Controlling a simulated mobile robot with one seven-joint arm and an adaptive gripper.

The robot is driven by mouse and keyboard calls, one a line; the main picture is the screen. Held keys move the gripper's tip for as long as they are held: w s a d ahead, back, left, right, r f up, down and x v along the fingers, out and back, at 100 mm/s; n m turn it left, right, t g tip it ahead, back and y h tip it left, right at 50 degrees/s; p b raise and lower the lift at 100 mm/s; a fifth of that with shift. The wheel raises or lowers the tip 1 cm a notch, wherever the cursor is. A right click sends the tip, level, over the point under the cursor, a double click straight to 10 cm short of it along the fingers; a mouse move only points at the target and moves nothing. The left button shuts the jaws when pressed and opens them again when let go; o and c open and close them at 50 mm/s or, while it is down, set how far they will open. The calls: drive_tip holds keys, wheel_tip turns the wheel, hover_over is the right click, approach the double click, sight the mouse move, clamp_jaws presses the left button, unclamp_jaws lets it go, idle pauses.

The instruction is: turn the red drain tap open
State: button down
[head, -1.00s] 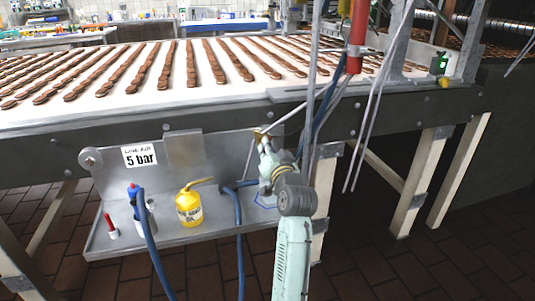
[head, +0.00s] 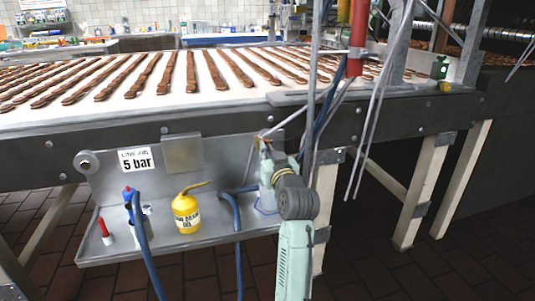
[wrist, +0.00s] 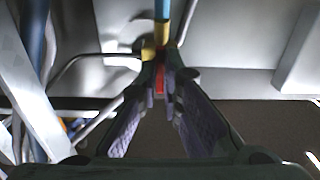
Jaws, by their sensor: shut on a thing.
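The red tap handle (wrist: 159,82) shows as a narrow red strip between my fingertips in the wrist view. Yellow brass-coloured fittings (wrist: 149,52) and a blue pipe (wrist: 162,10) sit just beyond it. My gripper (wrist: 161,76) is shut on the red handle, its two purple-padded fingers slanting together from both sides. Most of the handle is hidden by the fingertips, and how far it is turned cannot be told. In the head view my gripper (head: 265,146) is under the conveyor edge, right of the shelf's back plate; the tap itself is mostly hidden there.
The conveyor (head: 120,112) lies above.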

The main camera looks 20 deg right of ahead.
idle(0.3)
drive_tip(key=c, duration=1.8)
unclamp_jaws()
drive_tip(key=shift+o, duration=0.2)
drive_tip(key=s, duration=1.2)
drive_tip(key=shift+a, duration=0.2)
